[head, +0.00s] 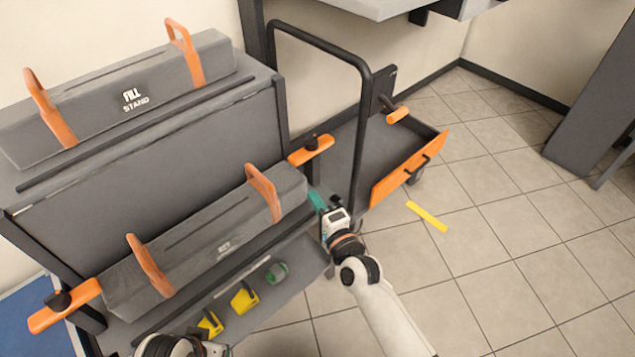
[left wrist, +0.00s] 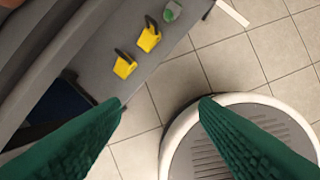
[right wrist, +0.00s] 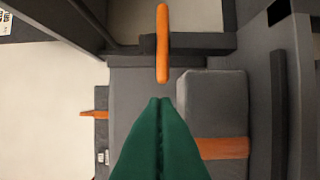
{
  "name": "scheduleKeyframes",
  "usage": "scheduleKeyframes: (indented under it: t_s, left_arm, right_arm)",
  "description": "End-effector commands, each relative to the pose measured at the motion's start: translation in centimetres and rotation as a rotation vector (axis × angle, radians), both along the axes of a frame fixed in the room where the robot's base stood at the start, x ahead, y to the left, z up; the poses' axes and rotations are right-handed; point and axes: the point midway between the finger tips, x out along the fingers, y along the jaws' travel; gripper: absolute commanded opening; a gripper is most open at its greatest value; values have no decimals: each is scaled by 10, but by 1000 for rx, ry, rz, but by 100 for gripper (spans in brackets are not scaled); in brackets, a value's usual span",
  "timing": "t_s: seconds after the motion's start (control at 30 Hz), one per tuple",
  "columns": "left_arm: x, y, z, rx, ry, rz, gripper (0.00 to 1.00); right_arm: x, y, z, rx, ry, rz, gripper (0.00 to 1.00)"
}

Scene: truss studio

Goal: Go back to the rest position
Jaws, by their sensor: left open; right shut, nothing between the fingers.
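My right gripper (head: 318,202) reaches in from the lower right in the head view, beside the right end of the lower grey bag. Its green fingers (right wrist: 160,105) are pressed together with nothing between them in the right wrist view. My left gripper is mostly out of the head view; only part of my left wrist (head: 175,346) shows at the bottom edge. In the left wrist view its green fingers (left wrist: 163,105) are wide apart and empty, above the floor and the shelf edge.
A grey bag with orange handles (head: 205,235) lies on the rack, another (head: 110,100) above it. The lower shelf (head: 290,305) holds yellow clamps (head: 244,298) and a green item (head: 277,273). A cart with an orange panel (head: 408,170) stands right. A yellow strip (head: 427,216) lies on open floor.

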Motion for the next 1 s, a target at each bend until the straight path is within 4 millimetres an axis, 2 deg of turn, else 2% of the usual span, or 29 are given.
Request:
scheduleKeyframes:
  t_s: [0.03, 0.2, 0.47, 0.57, 0.67, 0.73, 0.9, 1.0]
  left_arm:
    - [1, 0, -5, 0, 7, 0, 55]
    - [3, -1, -19, 0, 10, -2, 55]
    - [3, -1, -23, 1, 11, -2, 55]
    - [3, -1, -23, 1, 11, -2, 55]
    - [3, -1, -23, 1, 11, -2, 55]
    - [3, -1, -22, 1, 11, -2, 55]
    - [3, -1, -22, 1, 11, -2, 55]
    - [3, -1, -22, 1, 11, -2, 55]
  right_arm:
    - [-10, 1, 1, 2, 3, 0, 0]
    - [-27, 3, 1, 0, 1, 0, 0]
    - [-33, 3, 0, -7, 1, 1, 0]
    - [-40, 1, -10, -87, 22, 22, 0]
    - [-60, -8, -31, -287, 71, 81, 0]
    - [-83, -21, -54, -496, 124, 149, 0]
    - [-144, -67, -99, -957, 265, 348, 0]
    - [-173, -92, -113, -1130, 334, 448, 0]
